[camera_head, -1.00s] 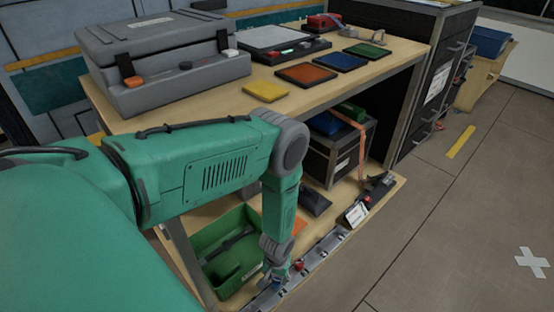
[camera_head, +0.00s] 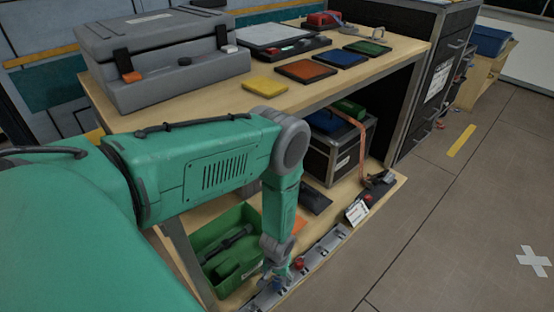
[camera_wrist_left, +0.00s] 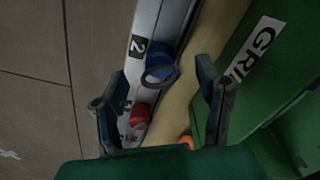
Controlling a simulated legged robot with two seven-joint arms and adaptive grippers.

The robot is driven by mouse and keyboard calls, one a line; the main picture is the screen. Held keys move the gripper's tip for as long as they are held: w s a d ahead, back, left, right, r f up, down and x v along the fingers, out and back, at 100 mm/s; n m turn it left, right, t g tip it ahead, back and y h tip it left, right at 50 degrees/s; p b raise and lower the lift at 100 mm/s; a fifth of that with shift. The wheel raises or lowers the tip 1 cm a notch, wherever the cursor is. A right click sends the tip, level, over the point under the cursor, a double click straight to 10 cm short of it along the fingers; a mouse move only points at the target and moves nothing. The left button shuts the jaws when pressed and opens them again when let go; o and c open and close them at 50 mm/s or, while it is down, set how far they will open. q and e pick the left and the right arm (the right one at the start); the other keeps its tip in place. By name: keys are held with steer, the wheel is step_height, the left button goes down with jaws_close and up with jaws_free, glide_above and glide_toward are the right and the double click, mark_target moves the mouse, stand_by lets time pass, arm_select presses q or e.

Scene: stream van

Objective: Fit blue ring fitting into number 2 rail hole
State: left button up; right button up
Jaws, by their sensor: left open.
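The blue ring fitting (camera_wrist_left: 160,73) is at the grey-white rail (camera_wrist_left: 143,20), beside the black number 2 label (camera_wrist_left: 136,47), in the left wrist view. It looks tilted toward the camera; I cannot tell whether it sits in the hole. My left gripper (camera_wrist_left: 163,100) is open, its dark fingers on either side of the fitting with visible gaps. In the head view, my left gripper (camera_head: 276,280) is low over the near end of the rail (camera_head: 322,251), and the fitting is hard to make out. My right gripper is not in view.
A red fitting (camera_wrist_left: 139,115) stands on the rail close to the left finger in the wrist view. A green bin (camera_head: 217,267) is left of the rail. The table top (camera_head: 200,108) overhangs the lower shelf. Open floor (camera_head: 440,220) lies to the right.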

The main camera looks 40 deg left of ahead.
arm_select(q)
step_height(320, 180, up, 11)
steer(key=shift+r, duration=0.2)
steer(key=shift+w, duration=0.1)
stand_by(0.4)
